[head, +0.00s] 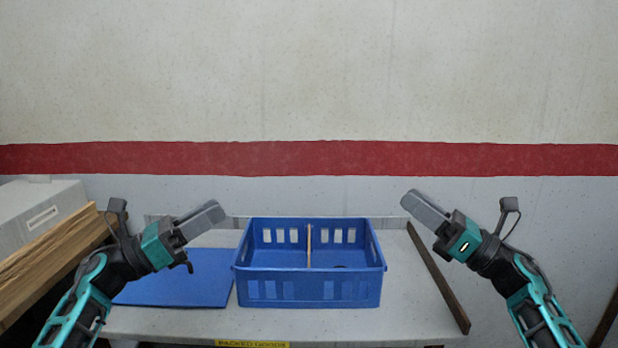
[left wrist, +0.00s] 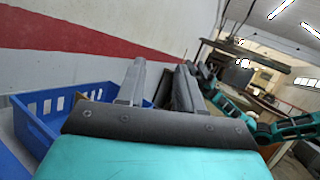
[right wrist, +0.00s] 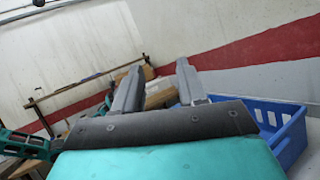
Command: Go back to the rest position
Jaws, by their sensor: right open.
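My left gripper (head: 208,215) is raised above the table's left part, over the blue mat and left of the blue crate. In the left wrist view its two fingers (left wrist: 160,85) stand apart with nothing between them. My right gripper (head: 418,205) is raised on the right side, pointing inward and up. In the right wrist view its fingers (right wrist: 158,85) are apart and empty. Both grippers are clear of the crate (head: 310,291).
The divided crate stands on the grey table (head: 180,322); its floor is mostly hidden. A blue mat (head: 190,285) lies left of it, a dark rail (head: 440,280) right. Wooden boards (head: 50,255) and a grey box (head: 35,215) stand at far left. A wall rises behind.

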